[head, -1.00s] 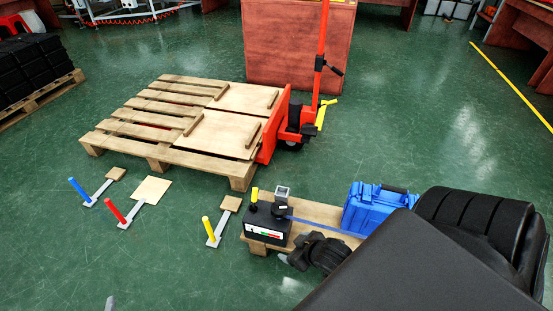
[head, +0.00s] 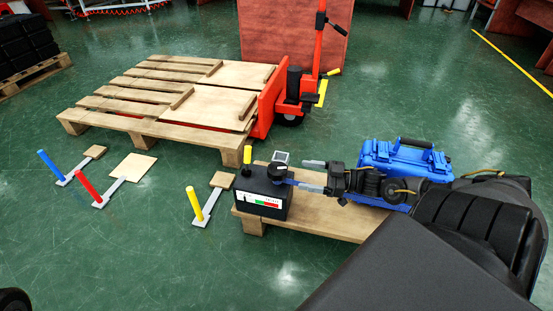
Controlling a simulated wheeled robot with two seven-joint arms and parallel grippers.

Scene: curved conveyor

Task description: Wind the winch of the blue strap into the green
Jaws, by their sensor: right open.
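The winch (head: 262,190) is a black box on a small wooden pallet, with a yellow-topped handle (head: 247,155) upright at its left. Its front gauge (head: 258,199) has white, red and green parts; the needle is too small to read. A blue strap (head: 292,181) leaves the winch to the right, toward a blue case (head: 405,160); my right arm hides most of it. My right gripper (head: 313,175) is open, just right of the winch, its fingers pointing left at the strap. My left gripper does not show.
The small pallet (head: 335,222) has bare wood in front of my right arm. Blue (head: 52,163), red (head: 88,187) and yellow (head: 195,203) levers stand on the floor to the left. A large pallet (head: 150,128) with a red pallet jack (head: 300,95) stands behind.

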